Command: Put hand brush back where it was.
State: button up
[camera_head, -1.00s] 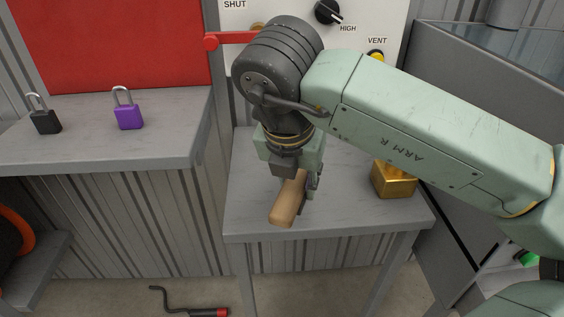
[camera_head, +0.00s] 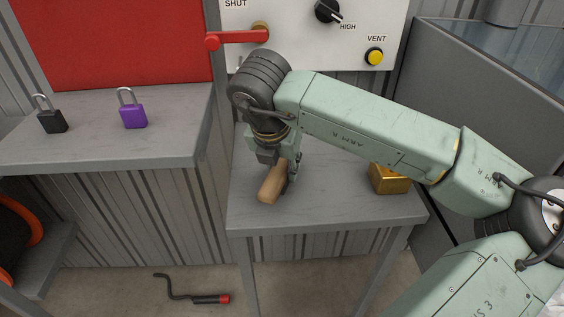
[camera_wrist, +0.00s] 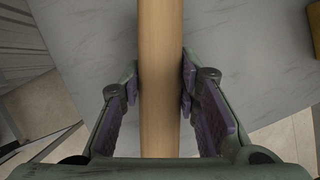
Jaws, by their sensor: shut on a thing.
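The hand brush (camera_head: 272,184) shows as a tan wooden handle under my gripper (camera_head: 279,165) in the head view, above or on the small grey table (camera_head: 330,213). My gripper points down and is shut on the handle. In the wrist view the handle (camera_wrist: 160,75) runs from top to bottom between the two purple-padded fingers (camera_wrist: 160,95). The brush's bristle end is mostly hidden behind my gripper. I cannot tell whether the brush touches the tabletop.
A gold block (camera_head: 389,180) sits on the table's right. A black padlock (camera_head: 52,121) and purple padlock (camera_head: 133,115) stand on the left bench (camera_head: 100,160). Behind are a red lever (camera_head: 238,39) and yellow VENT button (camera_head: 374,57). A black crank tool (camera_head: 195,298) lies on the floor.

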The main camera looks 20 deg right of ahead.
jog(key=shift+f, duration=0.15)
jog(key=o, duration=1)
jog(key=shift+o, duration=0.2)
jog(key=shift+r, duration=0.45)
jog(key=b+v, duration=0.1)
jog(key=v, duration=1)
jog(key=shift+r, duration=0.25)
jog(key=shift+s+a, duration=0.1)
jog(key=shift+a, duration=0.05)
